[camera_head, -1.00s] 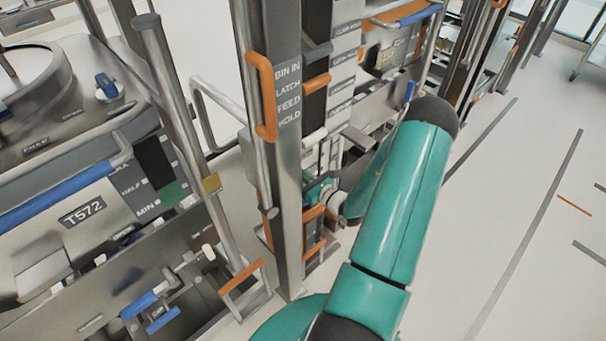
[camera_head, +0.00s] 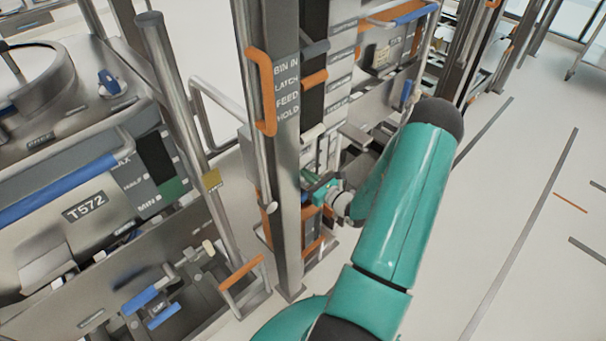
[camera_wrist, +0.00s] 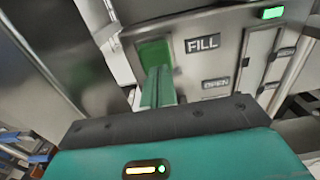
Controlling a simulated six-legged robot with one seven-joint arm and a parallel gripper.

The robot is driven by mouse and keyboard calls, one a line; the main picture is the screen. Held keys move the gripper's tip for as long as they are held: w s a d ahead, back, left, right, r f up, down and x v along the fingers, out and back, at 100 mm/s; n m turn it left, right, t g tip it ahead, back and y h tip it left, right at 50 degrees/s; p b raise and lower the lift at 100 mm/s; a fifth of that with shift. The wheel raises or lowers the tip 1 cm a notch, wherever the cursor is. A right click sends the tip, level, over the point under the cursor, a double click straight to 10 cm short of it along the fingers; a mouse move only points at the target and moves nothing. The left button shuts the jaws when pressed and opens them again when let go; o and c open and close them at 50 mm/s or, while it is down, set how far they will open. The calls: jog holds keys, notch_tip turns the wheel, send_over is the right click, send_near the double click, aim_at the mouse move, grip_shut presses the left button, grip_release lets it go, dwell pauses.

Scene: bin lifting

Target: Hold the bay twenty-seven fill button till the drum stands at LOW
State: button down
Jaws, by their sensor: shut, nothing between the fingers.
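In the wrist view, a green square fill button (camera_wrist: 153,54) sits on a grey panel, left of the FILL label (camera_wrist: 202,43). My gripper (camera_wrist: 159,84) is shut and empty, its green fingertips overlapping the button's lower part. I cannot tell whether they touch it. In the head view my gripper (camera_head: 322,190) is at the panel behind the steel post, partly hidden by it. No bay number or LOW mark is readable.
A green lamp (camera_wrist: 272,13) is lit at the panel's upper right, and an OPEN label (camera_wrist: 215,83) sits below FILL. The steel post (camera_head: 272,150) with an orange handle (camera_head: 262,92) stands left of my arm. Clear floor (camera_head: 530,220) lies to the right.

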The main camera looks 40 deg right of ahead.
jog(key=s, duration=1)
jog(key=shift+s+d+f, duration=0.2)
jog(key=shift+s+d, duration=0.15)
jog(key=shift+d, duration=0.05)
jog(key=shift+a, duration=0.1)
dwell(0.3)
